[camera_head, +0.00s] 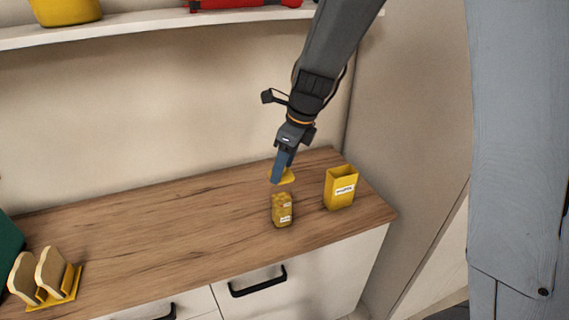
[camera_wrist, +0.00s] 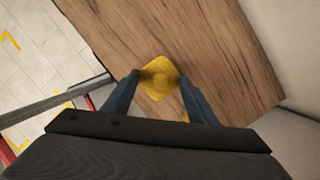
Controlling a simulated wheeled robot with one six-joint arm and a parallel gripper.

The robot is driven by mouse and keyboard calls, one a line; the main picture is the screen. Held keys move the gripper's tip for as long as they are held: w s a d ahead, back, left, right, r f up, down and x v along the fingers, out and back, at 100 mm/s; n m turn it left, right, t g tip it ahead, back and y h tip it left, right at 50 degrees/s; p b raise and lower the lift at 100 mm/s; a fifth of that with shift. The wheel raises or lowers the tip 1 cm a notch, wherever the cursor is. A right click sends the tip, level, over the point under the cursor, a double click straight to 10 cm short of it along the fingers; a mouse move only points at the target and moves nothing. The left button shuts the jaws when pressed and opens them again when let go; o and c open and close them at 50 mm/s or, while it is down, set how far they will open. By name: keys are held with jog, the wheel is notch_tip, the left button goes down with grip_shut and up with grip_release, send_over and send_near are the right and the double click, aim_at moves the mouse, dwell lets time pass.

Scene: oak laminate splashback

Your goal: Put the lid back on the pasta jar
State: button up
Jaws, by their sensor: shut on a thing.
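My gripper (camera_head: 279,177) is shut on a yellow lid (camera_head: 286,177), which it holds by the middle above the wooden counter. In the wrist view the lid (camera_wrist: 160,69) shows between the two fingers of my gripper (camera_wrist: 159,82), roughly square with rounded corners and a raised knob. The pasta jar (camera_head: 282,211) is a small squarish jar with yellowish contents and a white label. It stands upright on the counter, just below the lid in the head view, with no lid on it. I cannot make out the jar in the wrist view.
A yellow open-topped box (camera_head: 341,188) with a white label stands to the right of the jar, near the counter's right end. A yellow rack with bread slices (camera_head: 58,287) stands at the far left. The middle of the wooden counter (camera_head: 170,225) is clear. A shelf (camera_head: 130,27) runs above.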

aim_at(286, 176)
jog(key=shift+f+b, duration=1.7)
jog(key=shift+b, duration=0.05)
jog(key=shift+f, duration=0.3)
grip_shut()
jog(key=shift+s+f, duration=0.25)
jog(key=shift+f, duration=0.55)
jog(key=shift+s+d+r+p, duration=0.1)
jog(key=shift+d+r+p, duration=0.15)
jog(key=shift+p, duration=0.15)
jog(key=shift+w+a+r, duration=0.1)
jog(key=shift+w+r, duration=0.1)
jog(key=shift+r, duration=0.05)
jog(key=shift+r+p, duration=0.25)
jog(key=shift+p, duration=0.4)
jog(key=shift+s+f+p, duration=0.1)
jog(key=shift+f+p, duration=0.15)
jog(key=shift+p, duration=0.35)
dwell(0.3)
